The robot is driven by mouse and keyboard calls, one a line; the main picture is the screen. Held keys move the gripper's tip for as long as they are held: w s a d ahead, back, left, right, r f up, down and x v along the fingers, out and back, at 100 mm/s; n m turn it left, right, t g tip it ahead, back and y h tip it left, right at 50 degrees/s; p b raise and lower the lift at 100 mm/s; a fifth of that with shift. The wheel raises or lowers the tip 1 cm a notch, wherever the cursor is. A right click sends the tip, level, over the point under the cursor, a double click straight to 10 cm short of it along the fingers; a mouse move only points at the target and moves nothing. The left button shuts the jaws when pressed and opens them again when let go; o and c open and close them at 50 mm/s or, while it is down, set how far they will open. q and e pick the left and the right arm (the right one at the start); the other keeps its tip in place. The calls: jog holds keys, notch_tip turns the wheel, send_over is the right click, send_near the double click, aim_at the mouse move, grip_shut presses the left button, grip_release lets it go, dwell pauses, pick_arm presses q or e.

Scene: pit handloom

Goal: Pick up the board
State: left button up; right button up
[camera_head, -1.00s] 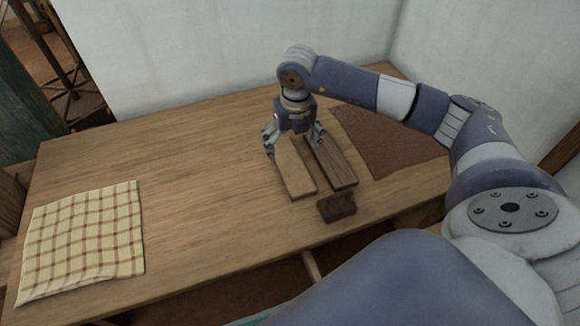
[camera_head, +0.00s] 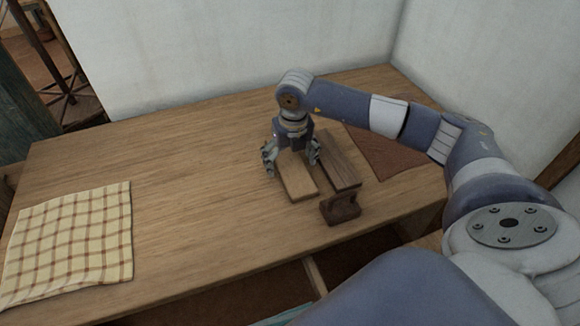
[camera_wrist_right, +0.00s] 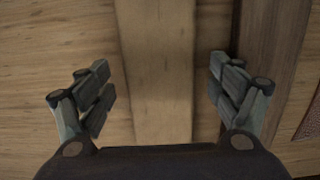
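Two boards lie side by side on the wooden table, a light one (camera_head: 298,178) and a dark brown one (camera_head: 337,161) to its right. My right gripper (camera_head: 291,158) is over the far part of the light board, pointing down. In the right wrist view the light board (camera_wrist_right: 158,70) runs between the open fingers (camera_wrist_right: 160,92), with a gap on both sides. The dark board (camera_wrist_right: 270,60) shows beyond and under the right finger. I cannot tell how high the fingertips are above the table. My left gripper is not in view.
A small dark wooden block (camera_head: 340,209) sits at the near end of the boards, by the table's front edge. A brown mat (camera_head: 385,150) lies to the right. A checked cloth (camera_head: 72,235) lies at the left. The table (camera_head: 190,150) between is clear.

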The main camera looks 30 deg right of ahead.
jog(key=c, duration=1.1)
jog(key=shift+r, duration=0.1)
